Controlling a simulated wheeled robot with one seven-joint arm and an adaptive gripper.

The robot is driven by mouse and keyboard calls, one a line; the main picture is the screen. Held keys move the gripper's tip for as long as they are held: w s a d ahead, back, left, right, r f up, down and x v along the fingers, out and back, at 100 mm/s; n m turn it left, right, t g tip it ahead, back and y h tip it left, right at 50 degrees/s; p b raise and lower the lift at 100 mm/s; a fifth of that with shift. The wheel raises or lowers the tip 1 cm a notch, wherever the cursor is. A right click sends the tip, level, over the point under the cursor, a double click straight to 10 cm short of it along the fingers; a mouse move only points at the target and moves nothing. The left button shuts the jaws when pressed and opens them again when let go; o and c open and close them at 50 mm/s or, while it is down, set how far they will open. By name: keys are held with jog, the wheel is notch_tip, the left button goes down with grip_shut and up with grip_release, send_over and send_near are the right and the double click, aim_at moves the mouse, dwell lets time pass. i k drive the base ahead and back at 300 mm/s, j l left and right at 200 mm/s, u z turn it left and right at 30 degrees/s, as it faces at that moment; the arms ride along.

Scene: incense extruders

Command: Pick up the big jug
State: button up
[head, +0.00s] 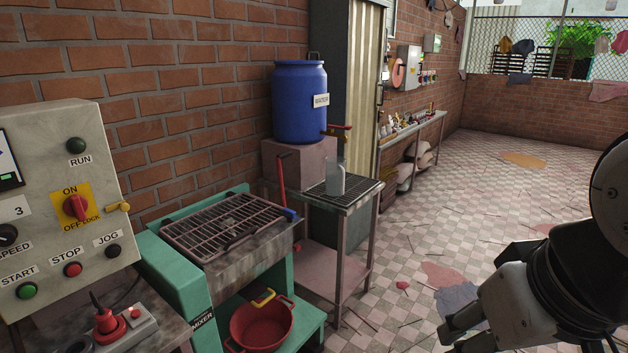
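A pale, translucent jug (335,179) stands upright on the slatted top of a small metal table (347,201), below and in front of the tap of a blue water barrel (299,103). It is the only jug I can make out, and its handle is hard to tell. My gripper (456,332) is at the lower right, well apart from the jug and nearer to me. Its fingers point left and look spread, with nothing seen between them. Part of the gripper is cut off by the bottom edge.
The barrel rests on a block (298,165) against the brick wall. Left of the table is a green mixer (178,273) with a grille; a red pot (262,325) sits on its lower shelf. A control panel (62,200) fills the left. The checkered floor (420,235) to the right is mostly open.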

aim_at(336, 166)
jog(key=i+l, duration=0.1)
jog(key=i, duration=1.3)
jog(key=i+l+u, duration=0.1)
jog(key=i, duration=0.6)
jog(key=i+l, duration=0.2)
jog(key=i, duration=0.45)
